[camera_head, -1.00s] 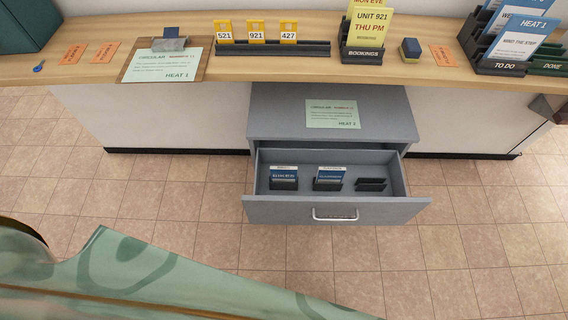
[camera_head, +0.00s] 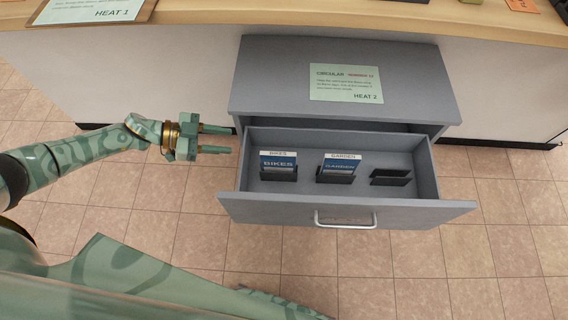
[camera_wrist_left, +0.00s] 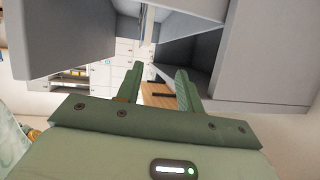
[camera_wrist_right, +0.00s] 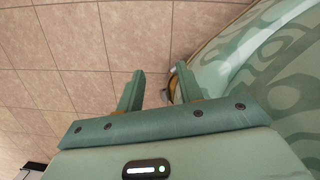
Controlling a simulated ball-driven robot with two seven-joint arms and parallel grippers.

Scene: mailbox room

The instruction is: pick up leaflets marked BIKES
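The BIKES leaflets (camera_head: 278,164), blue with a white top edge, stand in a small dark holder at the left inside the open drawer. My left gripper (camera_head: 230,139) is just left of the drawer, its fingers pointing right toward the drawer's left side. It is open and empty; its two parted fingers show in the left wrist view (camera_wrist_left: 157,82), with grey cabinet and drawer surfaces beyond. My right gripper is out of the head view. In the right wrist view my right gripper (camera_wrist_right: 150,84) is open and empty above the tiled floor.
The grey drawer (camera_head: 344,210) is pulled out, with a handle (camera_head: 345,221) in front. Inside are GARDEN leaflets (camera_head: 340,166) in a holder and an empty holder (camera_head: 390,178). A HEAT 2 notice (camera_head: 346,83) lies on the cabinet top. The counter (camera_head: 300,17) runs behind.

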